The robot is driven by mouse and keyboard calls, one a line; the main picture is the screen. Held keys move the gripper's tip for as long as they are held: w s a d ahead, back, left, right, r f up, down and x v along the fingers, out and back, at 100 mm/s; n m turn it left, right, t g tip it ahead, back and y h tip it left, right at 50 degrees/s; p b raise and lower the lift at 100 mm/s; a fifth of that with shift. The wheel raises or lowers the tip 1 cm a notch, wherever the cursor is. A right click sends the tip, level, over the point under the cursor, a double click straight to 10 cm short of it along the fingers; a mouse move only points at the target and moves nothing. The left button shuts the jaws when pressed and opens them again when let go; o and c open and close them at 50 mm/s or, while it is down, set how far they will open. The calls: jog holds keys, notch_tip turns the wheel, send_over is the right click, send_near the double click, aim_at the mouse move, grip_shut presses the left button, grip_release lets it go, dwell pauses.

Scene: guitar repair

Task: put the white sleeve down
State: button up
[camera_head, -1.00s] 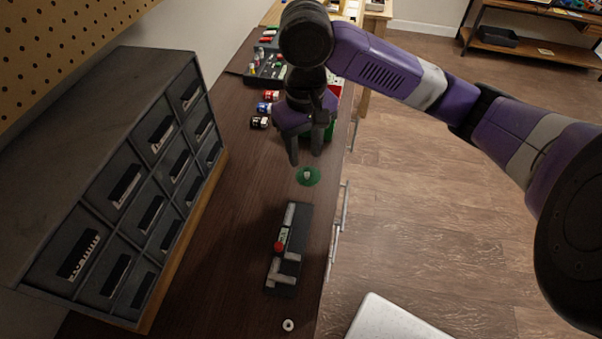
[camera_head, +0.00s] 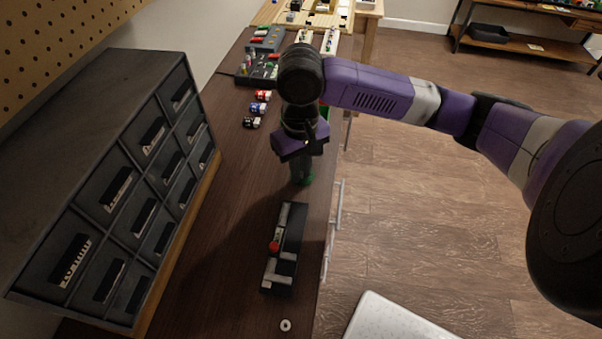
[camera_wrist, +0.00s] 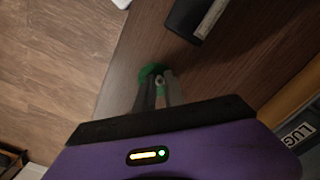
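The white sleeve (camera_wrist: 158,81) is a small pale ring-ended piece over the round green pad (camera_wrist: 150,71) on the bench. In the wrist view it lies between my fingertips. My gripper (camera_wrist: 160,84) points down, its fingers drawn close together around the sleeve. In the head view, my gripper (camera_head: 301,180) is low over the green pad (camera_head: 308,180) and hides the sleeve and most of the pad. I cannot tell whether the sleeve touches the pad.
A dark fixture (camera_head: 285,247) with grey bars and a red knob lies nearer on the bench. A white ring (camera_head: 286,325) lies beyond its near end. A drawer cabinet (camera_head: 120,190) stands left. Small coloured parts (camera_head: 260,100) lie farther back. Bare bench shows left of the fixture.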

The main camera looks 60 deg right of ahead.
grip_shut()
jog(key=shift+r, duration=0.1)
